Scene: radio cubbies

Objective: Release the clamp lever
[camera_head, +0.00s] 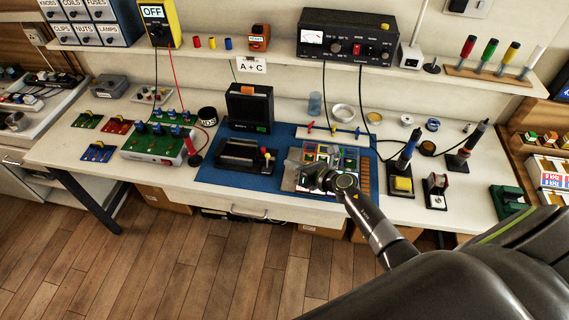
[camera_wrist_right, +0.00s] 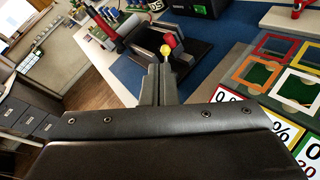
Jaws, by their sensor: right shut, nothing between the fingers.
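A black clamp fixture (camera_head: 240,158) sits on the blue mat, with a lever (camera_head: 267,157) at its right end that carries a red and a yellow knob. In the right wrist view the yellow knob (camera_wrist_right: 166,50) shows just beyond my fingertips, with the red knob (camera_wrist_right: 172,39) behind it. My right gripper (camera_head: 291,167) is to the right of the lever, above the edge of the card tray. In the wrist view its fingers (camera_wrist_right: 161,72) are together and empty. Whether they touch the knob cannot be told. My left gripper is out of view.
A tray of coloured frames (camera_head: 287,184) lies under my right gripper. A black box (camera_head: 249,108) stands behind the fixture. A green-topped board (camera_head: 152,150) is to the left. Soldering-iron stands (camera_head: 402,184) are to the right. The blue mat (camera_head: 217,178) is bare in front.

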